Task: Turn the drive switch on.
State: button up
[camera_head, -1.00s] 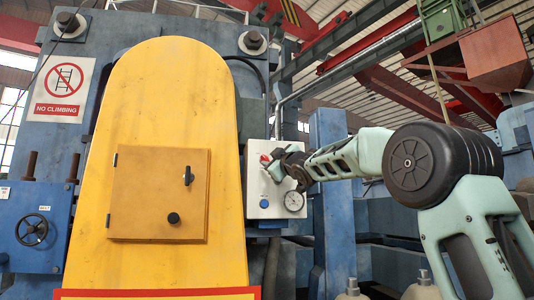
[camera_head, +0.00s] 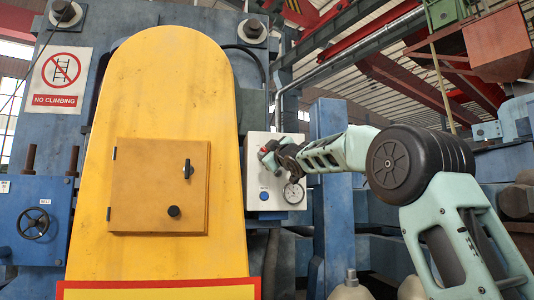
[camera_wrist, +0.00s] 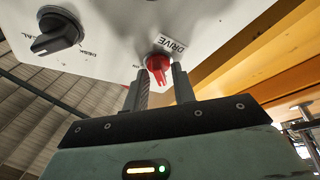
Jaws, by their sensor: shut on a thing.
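The red drive switch (camera_wrist: 158,66) shows in the wrist view under a "DRIVE" label (camera_wrist: 171,43), on the face of a white control panel (camera_wrist: 110,50). My gripper (camera_wrist: 158,82) has one finger on each side of the red handle and is shut on it. In the head view my gripper (camera_head: 268,155) is at the upper left of the same panel (camera_head: 256,217). There it mostly hides the red switch. The exact angle of the handle is hard to tell.
A black rotary switch (camera_wrist: 58,32) sits beside the drive switch on the panel. A blue button (camera_head: 264,195) and a round gauge (camera_head: 293,193) are below my gripper. A yellow guard (camera_head: 170,80) with a hatch box (camera_head: 150,165) stands left of the panel.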

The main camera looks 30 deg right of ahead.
jog(key=shift+f+b, duration=0.15)
jog(key=shift+b, duration=0.15)
jog(key=m+h+b, duration=0.2)
jog(key=m+b, duration=0.1)
jog(key=m, duration=0.2)
jog(key=m+h+b, duration=0.3)
jog(key=m+b, duration=0.1)
jog(key=m, duration=0.1)
jog(key=m+h+b, duration=0.2)
jog(key=m+b, duration=0.2)
jog(key=shift+w+a+m+g, duration=0.1)
jog(key=shift+a+m+g, duration=0.2)
jog(key=shift+m, duration=0.1)
jog(key=m+g+h, duration=0.1)
jog(key=m+h, duration=0.1)
jog(key=m, duration=0.1)
jog(key=shift+m, duration=0.4)
jog(key=m+g+h+p, duration=0.1)
jog(key=m, duration=0.2)
jog(key=m+g+h+p, duration=0.1)
jog(key=m, duration=0.2)
jog(key=shift+m+p, duration=0.3)
jog(key=shift+p, duration=0.05)
jog(key=shift+g, duration=0.3)
